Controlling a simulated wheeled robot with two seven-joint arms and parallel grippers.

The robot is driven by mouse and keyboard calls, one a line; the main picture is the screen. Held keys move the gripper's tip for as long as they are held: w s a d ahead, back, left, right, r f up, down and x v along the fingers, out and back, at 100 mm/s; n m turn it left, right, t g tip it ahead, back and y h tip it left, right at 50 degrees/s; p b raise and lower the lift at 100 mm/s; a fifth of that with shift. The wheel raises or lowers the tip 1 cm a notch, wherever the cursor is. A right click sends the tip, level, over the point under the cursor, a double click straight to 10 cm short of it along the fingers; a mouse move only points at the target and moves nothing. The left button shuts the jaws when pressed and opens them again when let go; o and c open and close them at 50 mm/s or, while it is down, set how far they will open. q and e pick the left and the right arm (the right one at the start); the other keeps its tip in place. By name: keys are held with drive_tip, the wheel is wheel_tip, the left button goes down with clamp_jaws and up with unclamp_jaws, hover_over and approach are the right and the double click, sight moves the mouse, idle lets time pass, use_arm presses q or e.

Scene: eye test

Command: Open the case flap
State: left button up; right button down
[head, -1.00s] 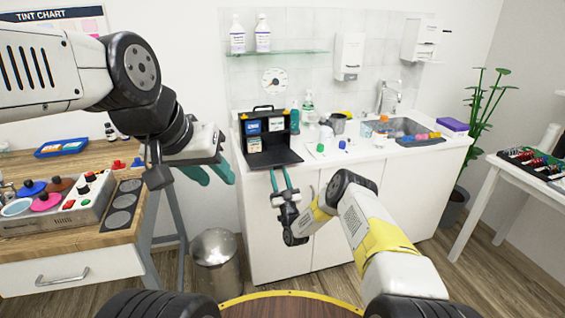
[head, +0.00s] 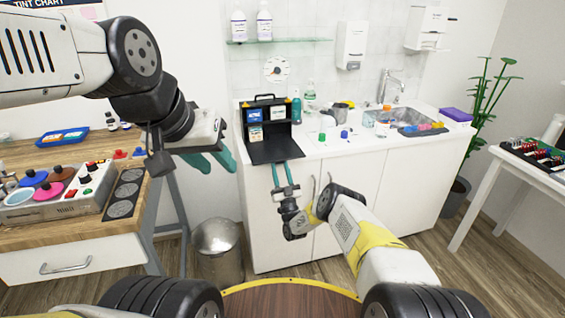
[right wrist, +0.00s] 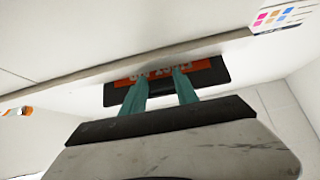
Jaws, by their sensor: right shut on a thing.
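The black case (head: 265,102) stands upright on the counter at its left end, with blue and white packs inside. Its black flap (head: 272,150) is folded down toward me and sticks out at the counter's front edge. My right gripper (head: 281,165) is shut on the flap's front edge. In the right wrist view its teal fingers (right wrist: 160,88) reach to the dark flap, which bears an orange label (right wrist: 205,70) with upside-down lettering. My left gripper (head: 209,160) is open and empty, in the air left of the case.
A green bottle (head: 296,110), a sink (head: 395,114) and small items stand on the counter right of the case. A metal bin (head: 216,240) is on the floor below. A wooden bench (head: 110,236) is at left, a white table (head: 520,165) at right.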

drive_tip(key=c, duration=0.9)
unclamp_jaws()
drive_tip(key=shift+r, duration=0.1)
drive_tip(key=v, duration=0.8)
